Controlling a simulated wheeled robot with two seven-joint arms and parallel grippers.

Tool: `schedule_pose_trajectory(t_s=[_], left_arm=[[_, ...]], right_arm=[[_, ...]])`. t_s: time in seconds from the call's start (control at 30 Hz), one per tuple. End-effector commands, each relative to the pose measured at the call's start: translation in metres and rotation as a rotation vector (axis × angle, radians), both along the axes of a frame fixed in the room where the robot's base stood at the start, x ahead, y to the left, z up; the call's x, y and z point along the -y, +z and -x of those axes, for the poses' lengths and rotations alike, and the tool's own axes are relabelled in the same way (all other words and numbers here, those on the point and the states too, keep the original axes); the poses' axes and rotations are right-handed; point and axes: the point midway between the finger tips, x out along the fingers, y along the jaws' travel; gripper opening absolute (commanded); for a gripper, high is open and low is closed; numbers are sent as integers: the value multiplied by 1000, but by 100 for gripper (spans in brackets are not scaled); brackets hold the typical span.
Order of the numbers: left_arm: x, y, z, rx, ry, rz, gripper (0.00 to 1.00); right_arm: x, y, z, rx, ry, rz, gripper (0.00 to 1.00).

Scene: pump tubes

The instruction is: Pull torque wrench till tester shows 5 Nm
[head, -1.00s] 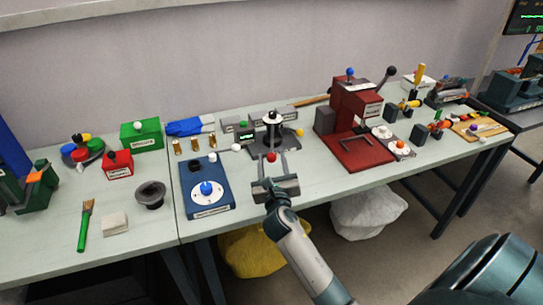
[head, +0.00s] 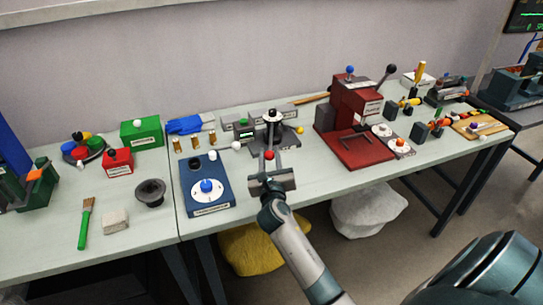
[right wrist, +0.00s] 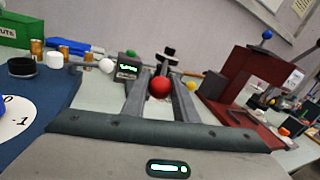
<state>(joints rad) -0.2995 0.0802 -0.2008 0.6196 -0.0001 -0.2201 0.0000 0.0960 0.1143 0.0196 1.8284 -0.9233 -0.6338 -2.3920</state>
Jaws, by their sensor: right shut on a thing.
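The tester (head: 246,135) is a grey unit with a small green-lit display at the back of the middle bench; its digits are too small to read. The display also shows in the right wrist view (right wrist: 128,68). A dark upright post with a pale disc (head: 272,117) stands beside it. A red ball (head: 269,155) sits in front of the post, and I take it as the torque wrench's handle end. My right gripper (right wrist: 159,90) is shut on the red ball, its fingers either side of it. The wrench shaft is mostly hidden. My left gripper is not in view.
A white ball (head: 236,145) and a yellow ball (head: 300,130) flank the post. A blue box with a white dial (head: 207,208) stands left of my right gripper, and a dark red press (head: 355,120) stands right. The bench front right of the gripper is clear.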

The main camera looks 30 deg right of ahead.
Motion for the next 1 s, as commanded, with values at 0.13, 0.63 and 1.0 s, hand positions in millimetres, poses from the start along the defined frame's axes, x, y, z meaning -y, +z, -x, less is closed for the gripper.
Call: schedule_pose_trajectory(t_s=[0.13, 0.63, 1.0], left_arm=[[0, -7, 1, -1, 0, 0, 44], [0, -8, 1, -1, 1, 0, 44], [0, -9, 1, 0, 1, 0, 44]], right_arm=[[-11, -2, -9, 1, -56, -5, 0], [-19, 1, -13, 3, -91, -3, 43], [-20, 1, -12, 4, -90, -1, 44]])
